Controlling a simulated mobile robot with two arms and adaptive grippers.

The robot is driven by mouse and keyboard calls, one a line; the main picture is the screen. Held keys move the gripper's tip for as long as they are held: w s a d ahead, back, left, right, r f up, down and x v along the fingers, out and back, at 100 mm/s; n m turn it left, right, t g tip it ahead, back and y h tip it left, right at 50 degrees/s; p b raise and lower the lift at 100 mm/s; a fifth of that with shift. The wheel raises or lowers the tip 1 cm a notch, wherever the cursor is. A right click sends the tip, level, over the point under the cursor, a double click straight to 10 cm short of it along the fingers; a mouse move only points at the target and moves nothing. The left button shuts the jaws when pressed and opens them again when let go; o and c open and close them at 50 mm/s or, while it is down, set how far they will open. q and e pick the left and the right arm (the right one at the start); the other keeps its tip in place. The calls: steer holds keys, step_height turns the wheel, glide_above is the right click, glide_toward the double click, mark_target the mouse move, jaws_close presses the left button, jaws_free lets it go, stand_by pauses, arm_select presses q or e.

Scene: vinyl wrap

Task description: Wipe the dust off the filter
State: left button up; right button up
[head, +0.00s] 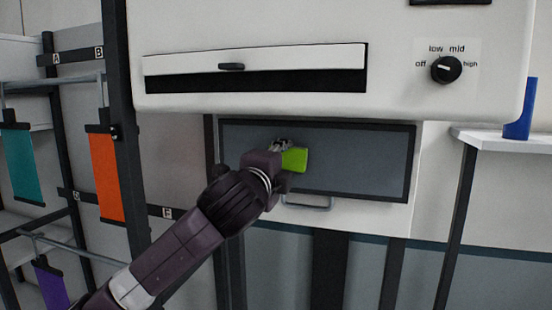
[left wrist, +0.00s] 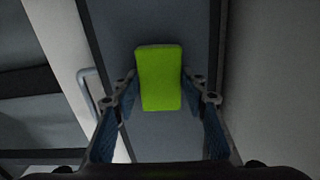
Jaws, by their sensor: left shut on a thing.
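The filter (head: 355,160) is a grey-blue flat panel in a dark frame, set in a white pull-out section below the machine's hood. It also fills the middle of the left wrist view (left wrist: 150,25). I cannot make out distinct dust on it. My left gripper (head: 281,152) is shut on a bright green block (head: 294,159), which looks like a sponge, in front of the filter's left-middle part. In the left wrist view the block (left wrist: 159,75) lies between the fingers, against or just above the panel; I cannot tell which. My right gripper is not in view.
A metal handle (head: 307,203) sits below the filter. Above are a slot with a white flap (head: 255,60) and a heat knob (head: 446,69). Coloured sheets, one orange (head: 106,177), hang at left. A blue object (head: 520,108) stands on the right shelf (head: 500,140).

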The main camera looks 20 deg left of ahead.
arm_select(q)
steer(key=shift+d+p, duration=0.45)
steer(key=shift+d, duration=0.85)
steer(key=shift+s+d, duration=0.15)
steer(key=shift+d, duration=2.4)
steer(key=shift+s+d, duration=0.1)
steer(key=shift+d, duration=2.45)
steer(key=a, duration=1.6)
steer(key=shift+w+a, duration=0.25)
steer(key=shift+w, duration=0.05)
steer(key=shift+s, duration=0.1)
steer(key=shift+s, duration=2.8)
